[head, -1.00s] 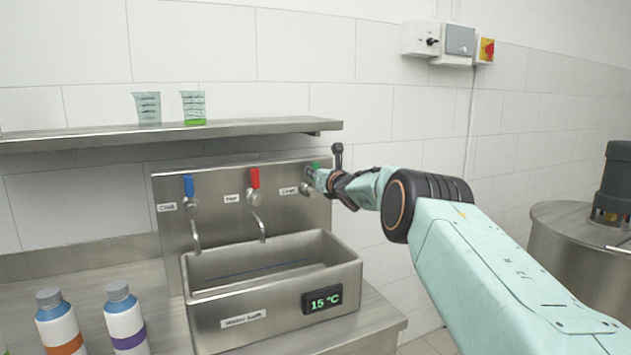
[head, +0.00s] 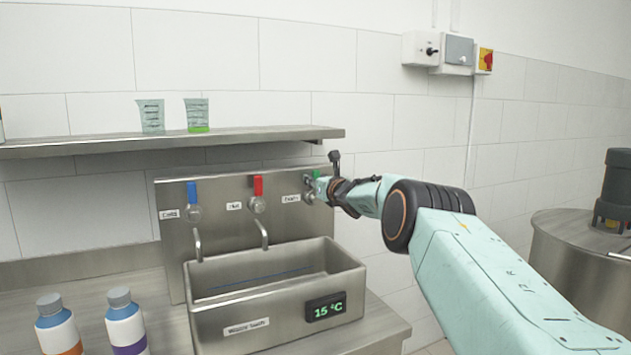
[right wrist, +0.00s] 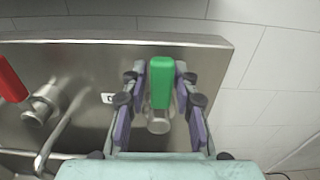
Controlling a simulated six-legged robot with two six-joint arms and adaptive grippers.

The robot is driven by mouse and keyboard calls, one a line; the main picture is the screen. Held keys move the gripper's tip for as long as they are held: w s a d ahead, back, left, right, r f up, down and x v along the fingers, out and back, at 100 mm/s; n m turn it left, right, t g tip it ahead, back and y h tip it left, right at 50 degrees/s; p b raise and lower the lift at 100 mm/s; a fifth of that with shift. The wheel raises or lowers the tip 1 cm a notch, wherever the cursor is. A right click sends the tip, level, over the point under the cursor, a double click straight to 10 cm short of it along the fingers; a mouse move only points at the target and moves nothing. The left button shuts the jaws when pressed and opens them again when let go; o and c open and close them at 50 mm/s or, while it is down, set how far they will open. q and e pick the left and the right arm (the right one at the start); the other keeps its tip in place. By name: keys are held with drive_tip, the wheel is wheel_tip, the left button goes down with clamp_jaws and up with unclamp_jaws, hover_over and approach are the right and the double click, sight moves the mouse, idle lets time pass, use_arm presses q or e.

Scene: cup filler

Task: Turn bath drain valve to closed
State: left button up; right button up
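The drain valve has a green lever (right wrist: 162,82), which points up in the right wrist view above its round metal hub (right wrist: 158,122). In the head view only a bit of the green lever (head: 316,175) shows, beside the label at the right of the tap panel. My right gripper (right wrist: 161,70) is at the valve, one finger on each side of the lever. Narrow gaps seem to show between fingers and lever, so it looks open around it. In the head view my right gripper (head: 322,187) hides most of the valve. My left gripper is not in view.
The blue cold lever (head: 192,192) and red hot lever (head: 258,186) stand upright to the left. The steel bath (head: 345,285) below reads 15 °C. A shelf (head: 230,137) with two beakers runs above. Two bottles stand at lower left.

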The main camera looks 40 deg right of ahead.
drive_tip(key=shift+o, duration=1.1)
drive_tip(key=shift+r, duration=5.05)
